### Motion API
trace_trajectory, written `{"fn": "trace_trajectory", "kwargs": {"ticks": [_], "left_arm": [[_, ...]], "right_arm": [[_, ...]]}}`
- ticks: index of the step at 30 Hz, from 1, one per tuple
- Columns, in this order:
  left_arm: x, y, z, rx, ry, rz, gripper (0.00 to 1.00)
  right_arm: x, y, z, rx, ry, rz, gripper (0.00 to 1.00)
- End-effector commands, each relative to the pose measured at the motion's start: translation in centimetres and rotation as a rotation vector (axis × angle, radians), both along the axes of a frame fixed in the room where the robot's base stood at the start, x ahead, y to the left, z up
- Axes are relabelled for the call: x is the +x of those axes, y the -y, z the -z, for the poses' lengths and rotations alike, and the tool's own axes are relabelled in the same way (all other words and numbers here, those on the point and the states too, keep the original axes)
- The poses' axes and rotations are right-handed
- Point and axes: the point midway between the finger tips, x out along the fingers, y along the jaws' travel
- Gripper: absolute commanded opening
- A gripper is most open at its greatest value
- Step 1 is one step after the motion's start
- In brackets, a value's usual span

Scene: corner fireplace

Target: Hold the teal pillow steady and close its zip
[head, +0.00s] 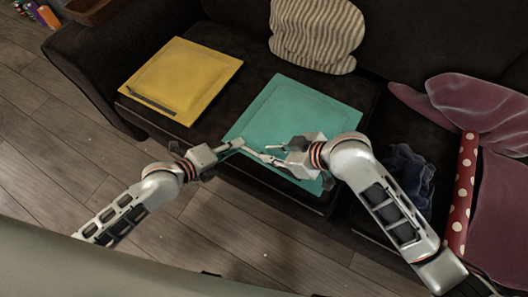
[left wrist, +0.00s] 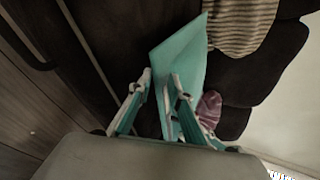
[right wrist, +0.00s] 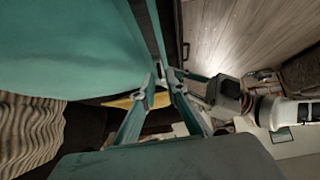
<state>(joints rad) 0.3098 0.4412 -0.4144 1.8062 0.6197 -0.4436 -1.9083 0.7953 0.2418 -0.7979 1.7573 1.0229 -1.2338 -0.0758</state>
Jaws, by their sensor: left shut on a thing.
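The teal pillow (head: 305,115) lies flat on the dark sofa seat, its front edge at the seat's front. My left gripper (head: 240,144) is shut on the pillow's front left corner; the pillow also shows edge-on in the left wrist view (left wrist: 185,60). My right gripper (head: 264,153) is at the front edge, just right of the left one. Its fingers are apart, with the pillow's edge (right wrist: 156,35) running down toward the gap in the right wrist view. A small grey piece shows near these fingertips; I cannot tell whether it is the zip's slider.
A yellow pillow (head: 185,75) with a dark strip along its front lies to the left. A striped cushion (head: 315,35) leans on the backrest. Dark blue cloth (head: 405,170), a polka-dot roll (head: 463,190) and a mauve cushion (head: 460,105) are to the right. Bare floor lies in front.

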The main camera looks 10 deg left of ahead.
Motion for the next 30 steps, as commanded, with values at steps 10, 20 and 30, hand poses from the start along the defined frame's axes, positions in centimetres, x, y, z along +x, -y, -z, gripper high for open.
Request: {"fn": "trace_trajectory", "kwargs": {"ticks": [10, 20, 30], "left_arm": [[-0.2, 0.0, 0.4, 0.009, -0.005, 0.004, 0.0], [-0.2, 0.0, 0.4, 0.009, -0.005, 0.004, 0.0], [-0.2, 0.0, 0.4, 0.009, -0.005, 0.004, 0.0]], "right_arm": [[0.8, -2.2, 2.4, -0.001, -0.001, -0.001, 0.13], [0.8, -2.3, 2.5, -0.001, -0.001, -0.001, 0.03], [1.1, -3.1, 2.5, 0.0, -0.001, -0.002, 0.0]]}}
